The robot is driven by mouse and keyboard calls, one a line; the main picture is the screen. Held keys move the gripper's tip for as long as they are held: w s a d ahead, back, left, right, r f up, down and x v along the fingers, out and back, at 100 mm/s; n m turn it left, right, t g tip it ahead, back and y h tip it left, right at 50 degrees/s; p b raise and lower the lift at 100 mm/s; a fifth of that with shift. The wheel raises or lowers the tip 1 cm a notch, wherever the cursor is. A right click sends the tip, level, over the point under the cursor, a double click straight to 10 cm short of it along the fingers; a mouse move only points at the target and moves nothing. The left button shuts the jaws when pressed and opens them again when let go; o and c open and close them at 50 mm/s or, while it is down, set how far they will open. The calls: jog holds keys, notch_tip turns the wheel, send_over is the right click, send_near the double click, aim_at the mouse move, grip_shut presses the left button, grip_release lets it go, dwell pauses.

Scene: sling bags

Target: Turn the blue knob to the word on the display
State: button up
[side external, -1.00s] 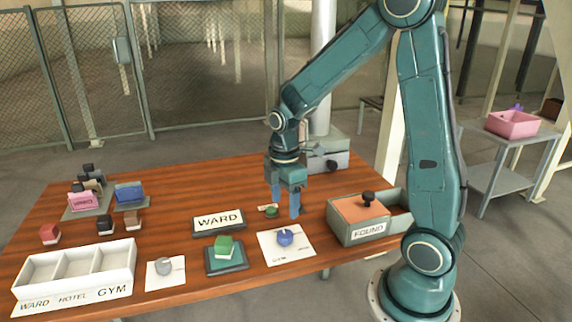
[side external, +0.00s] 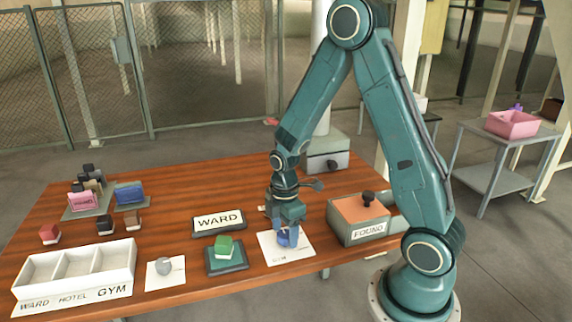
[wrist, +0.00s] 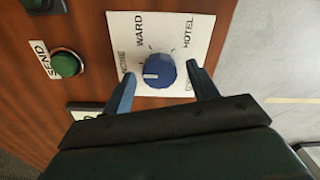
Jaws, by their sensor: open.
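The blue knob (wrist: 160,68) sits on a white plate (wrist: 180,25) with words around it. WARD and HOTEL are readable in the wrist view; the other words are partly hidden or blurred. The knob's white mark points left in that view, not at WARD. The display (side external: 219,222) reads WARD. My gripper (wrist: 160,74) is open, with one finger on each side of the knob. Contact with the knob cannot be told. In the side view my gripper (side external: 288,238) is down at the plate and partly covers the knob.
A green button (wrist: 66,64) marked SEND is beside the plate. A green block on a dark pad (side external: 240,265) lies left of the plate. The FOUND box (side external: 368,232) stands close on the right. A white three-compartment tray (side external: 125,262) is at the front left.

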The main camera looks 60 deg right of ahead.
jog(key=c, duration=1)
jog(key=shift+m, duration=0.5)
jog(key=m, duration=1)
jog(key=shift+m, duration=0.3)
jog(key=o, duration=1)
